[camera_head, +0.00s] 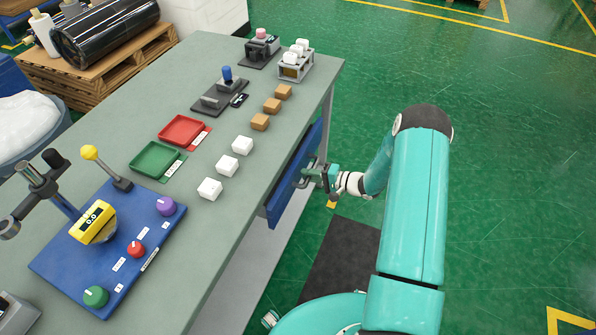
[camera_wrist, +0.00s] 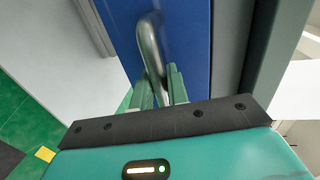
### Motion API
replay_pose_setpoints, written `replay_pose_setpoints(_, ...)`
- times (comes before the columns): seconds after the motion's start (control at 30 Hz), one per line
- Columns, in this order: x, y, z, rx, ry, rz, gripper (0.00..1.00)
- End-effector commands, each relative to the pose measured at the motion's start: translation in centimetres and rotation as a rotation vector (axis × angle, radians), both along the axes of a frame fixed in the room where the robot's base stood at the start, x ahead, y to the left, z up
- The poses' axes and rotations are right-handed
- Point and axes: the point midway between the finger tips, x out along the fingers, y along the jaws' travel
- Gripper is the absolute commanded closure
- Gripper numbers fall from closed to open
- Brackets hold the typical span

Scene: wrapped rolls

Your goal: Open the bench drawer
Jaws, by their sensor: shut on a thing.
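The blue bench drawer (camera_head: 293,178) is in the side of the grey-green bench (camera_head: 222,133), under the tabletop edge. In the head view its front stands slightly out from the bench side. My gripper (camera_head: 309,178) is at the drawer front. In the wrist view, the blue drawer front (camera_wrist: 185,45) fills the upper middle, with a metal bar handle (camera_wrist: 148,45) on it. The green fingers of my gripper (camera_wrist: 160,88) are shut on this handle near its lower end. The inside of the drawer is not visible.
On the benchtop are white blocks (camera_head: 235,145), brown blocks (camera_head: 272,105), a red tray (camera_head: 184,131), a green tray (camera_head: 155,158) and a blue control panel (camera_head: 103,246). A pallet with a black wrapped roll (camera_head: 105,32) stands behind. The green floor right of the bench is open.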

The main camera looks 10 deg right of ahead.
Motion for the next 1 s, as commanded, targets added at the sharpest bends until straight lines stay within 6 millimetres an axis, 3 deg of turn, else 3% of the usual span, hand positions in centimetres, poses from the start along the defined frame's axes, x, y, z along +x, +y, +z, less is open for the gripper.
replay_pose_setpoints(0.03,-0.8,-1.7,0.0,-0.002,-0.001,-0.010,1.00)
replay_pose_setpoints(0.5,-9.6,-13.7,0.0,-0.003,-0.001,-0.010,1.00)
replay_pose_setpoints(0.7,-12.0,-16.9,0.1,-0.003,-0.002,-0.008,1.00)
replay_pose_setpoints(1.0,-13.3,-18.7,0.1,-0.004,-0.003,-0.004,1.00)
